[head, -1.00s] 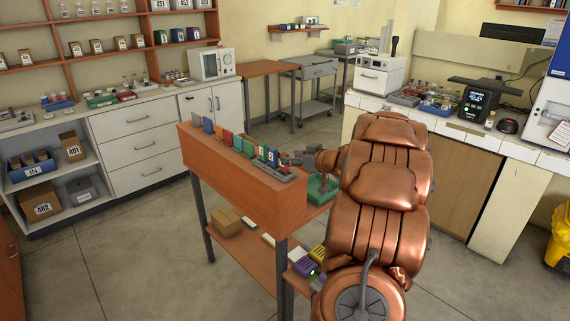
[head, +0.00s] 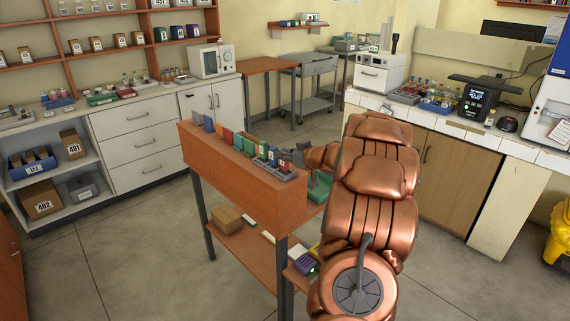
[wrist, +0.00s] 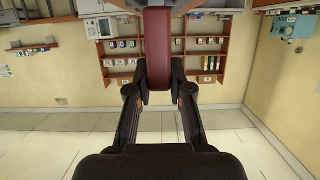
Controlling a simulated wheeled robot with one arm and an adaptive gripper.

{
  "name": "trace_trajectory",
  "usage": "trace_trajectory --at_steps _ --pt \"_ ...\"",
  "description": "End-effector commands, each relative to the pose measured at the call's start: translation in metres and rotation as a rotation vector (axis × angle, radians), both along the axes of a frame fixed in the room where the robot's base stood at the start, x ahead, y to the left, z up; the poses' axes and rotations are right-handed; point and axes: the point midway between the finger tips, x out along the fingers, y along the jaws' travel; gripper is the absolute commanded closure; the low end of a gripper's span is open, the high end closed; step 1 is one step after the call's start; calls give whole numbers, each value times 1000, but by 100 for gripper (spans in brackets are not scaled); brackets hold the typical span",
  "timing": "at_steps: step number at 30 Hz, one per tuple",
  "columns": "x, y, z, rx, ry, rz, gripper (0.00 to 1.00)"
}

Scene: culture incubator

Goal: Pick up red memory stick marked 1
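A dark red stick (wrist: 158,45) stands large in the middle of the wrist view and runs up out of the frame. My gripper's (wrist: 159,68) two black fingers lie close along both its sides and appear shut on it. No mark can be read on it there. In the head view, my gripper (head: 299,157) is at the near right end of a row of coloured upright sticks (head: 237,141). The sticks stand behind the orange-brown front board of a small stand. My copper arm hides part of that end.
The wooden stand (head: 235,165) has a lower shelf with a cardboard box (head: 227,218) and a purple item (head: 305,261). A green block (head: 319,187) lies beside my arm. Counters line the left and right. The floor left of the stand is clear.

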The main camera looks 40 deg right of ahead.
Motion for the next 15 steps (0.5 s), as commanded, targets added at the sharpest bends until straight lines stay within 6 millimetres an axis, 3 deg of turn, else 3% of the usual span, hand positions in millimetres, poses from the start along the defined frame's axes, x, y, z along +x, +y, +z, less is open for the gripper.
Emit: trace_trajectory --at_steps 4,15 --pt "0 0 0 0 0 0 100" --pt "0 0 5 -1 -1 -1 100"
